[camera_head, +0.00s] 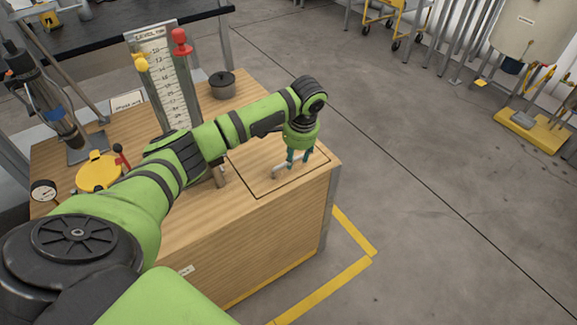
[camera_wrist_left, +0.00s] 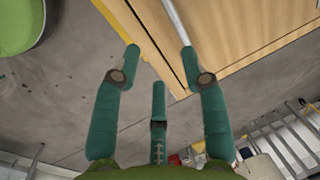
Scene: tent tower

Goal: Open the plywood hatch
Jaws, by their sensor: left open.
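The plywood hatch (camera_head: 262,185) is a square panel outlined by a dark seam in the bench top, near its right corner. It lies flat, level with the top. A pale metal handle (camera_head: 285,172) shows on it. My left gripper (camera_head: 299,158) points down over the hatch, its teal fingers open beside the handle; contact cannot be told. In the left wrist view the open fingers (camera_wrist_left: 161,62) spread near plywood (camera_wrist_left: 255,35). A thin grey bar (camera_wrist_left: 176,22) runs to the right fingertip; I cannot tell if it is the handle. My right gripper is not shown.
The wooden bench (camera_head: 240,235) also carries a tall level gauge (camera_head: 160,75) with red and yellow knobs, a dark pot (camera_head: 222,84), a yellow round lid (camera_head: 99,172) and a small dial (camera_head: 43,190). Yellow tape (camera_head: 325,290) marks the floor. Open floor lies right.

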